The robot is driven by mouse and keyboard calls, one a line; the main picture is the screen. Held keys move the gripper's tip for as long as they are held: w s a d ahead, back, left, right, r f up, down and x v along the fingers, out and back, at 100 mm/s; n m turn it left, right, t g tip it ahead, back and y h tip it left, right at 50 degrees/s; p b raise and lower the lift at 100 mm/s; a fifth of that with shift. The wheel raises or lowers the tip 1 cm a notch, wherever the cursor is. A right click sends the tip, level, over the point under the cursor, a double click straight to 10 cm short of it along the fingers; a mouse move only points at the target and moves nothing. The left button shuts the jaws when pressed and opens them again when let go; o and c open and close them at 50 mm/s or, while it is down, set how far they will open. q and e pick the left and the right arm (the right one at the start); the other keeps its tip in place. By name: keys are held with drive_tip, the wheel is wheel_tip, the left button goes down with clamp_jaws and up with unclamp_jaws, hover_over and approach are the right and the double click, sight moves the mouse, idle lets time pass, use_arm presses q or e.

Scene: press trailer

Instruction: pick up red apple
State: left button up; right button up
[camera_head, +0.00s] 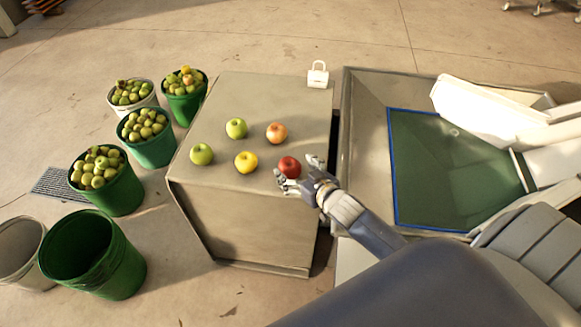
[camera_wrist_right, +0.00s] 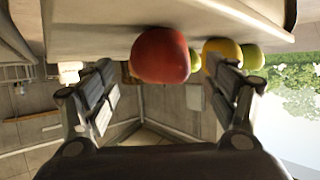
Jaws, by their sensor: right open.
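The red apple (camera_head: 289,167) sits near the front right edge of the grey table top. My right gripper (camera_head: 302,172) is open, with its fingers close beside the apple on its right side. In the right wrist view, which looks upside down, the red apple (camera_wrist_right: 160,55) shows ahead between the two open fingers (camera_wrist_right: 165,92). Whether the fingers touch it I cannot tell. A yellow apple (camera_head: 246,162) is just left of the red one, and it shows behind it in the right wrist view (camera_wrist_right: 222,52). My left gripper is not in view.
Two green apples (camera_head: 236,128) (camera_head: 202,154) and an orange-red apple (camera_head: 277,133) share the table (camera_head: 270,95). A white bag-like object (camera_head: 318,75) stands at its back right corner. A metal basin (camera_head: 362,150) is to the right. Buckets (camera_head: 113,192), several holding apples, stand left.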

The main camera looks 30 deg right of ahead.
sight(294, 168)
drive_tip(key=shift+x, duration=1.85)
drive_tip(key=shift+a+r, duration=0.1)
drive_tip(key=shift+r, duration=0.05)
drive_tip(key=c, duration=1.3)
drive_tip(key=shift+o, duration=0.2)
